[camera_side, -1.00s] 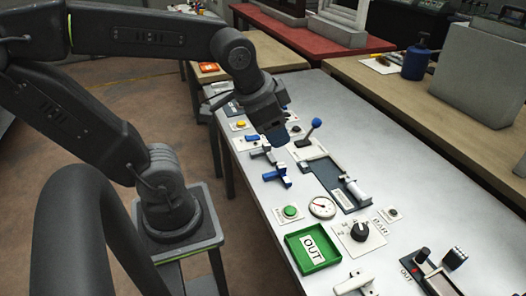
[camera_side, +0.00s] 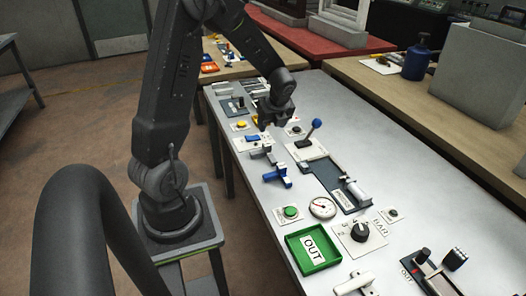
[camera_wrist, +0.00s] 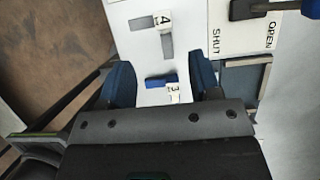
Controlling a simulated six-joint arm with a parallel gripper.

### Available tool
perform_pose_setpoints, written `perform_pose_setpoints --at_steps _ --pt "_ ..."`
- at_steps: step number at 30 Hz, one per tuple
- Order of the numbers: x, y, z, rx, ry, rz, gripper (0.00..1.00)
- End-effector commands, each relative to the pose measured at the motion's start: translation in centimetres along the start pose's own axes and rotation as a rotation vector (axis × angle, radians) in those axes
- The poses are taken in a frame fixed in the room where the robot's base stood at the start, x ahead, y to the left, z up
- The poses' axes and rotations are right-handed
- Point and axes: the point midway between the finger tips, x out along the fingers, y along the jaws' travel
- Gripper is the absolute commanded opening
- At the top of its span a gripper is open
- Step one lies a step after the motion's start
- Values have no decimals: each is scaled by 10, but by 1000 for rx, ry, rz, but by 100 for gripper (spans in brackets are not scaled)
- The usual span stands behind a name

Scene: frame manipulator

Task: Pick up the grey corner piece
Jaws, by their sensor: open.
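The grey corner piece (camera_side: 262,153) is on the table's left side in the side view, between two blue pieces. In the wrist view a grey L-shaped piece (camera_wrist: 167,46) with a white tile marked 4 lies beyond my fingertips, near the top centre. My gripper (camera_side: 272,122) is open, above the table, farther back than the grey piece. In the wrist view my gripper's blue fingers (camera_wrist: 162,75) stand either side of a small blue piece (camera_wrist: 160,79) with a tile marked 3, partly hidden by the gripper body. I cannot tell the height over it.
A lever with a blue ball (camera_side: 315,124) stands right of my gripper; its SHUT/OPEN plate (camera_wrist: 245,35) shows in the wrist view. Another blue piece (camera_side: 278,176), a green OUT tray (camera_side: 296,257) and a gauge (camera_side: 322,207) lie nearer the camera.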

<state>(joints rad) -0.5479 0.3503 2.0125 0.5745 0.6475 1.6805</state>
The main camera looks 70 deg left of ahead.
Motion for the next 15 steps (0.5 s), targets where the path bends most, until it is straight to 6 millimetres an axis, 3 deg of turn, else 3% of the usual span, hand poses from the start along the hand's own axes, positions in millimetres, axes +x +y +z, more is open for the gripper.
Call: perform_pose_setpoints --at_steps 6,15 --pt "44 1 -1 -1 3 4 57" --pt "68 0 -2 -1 2 2 57"
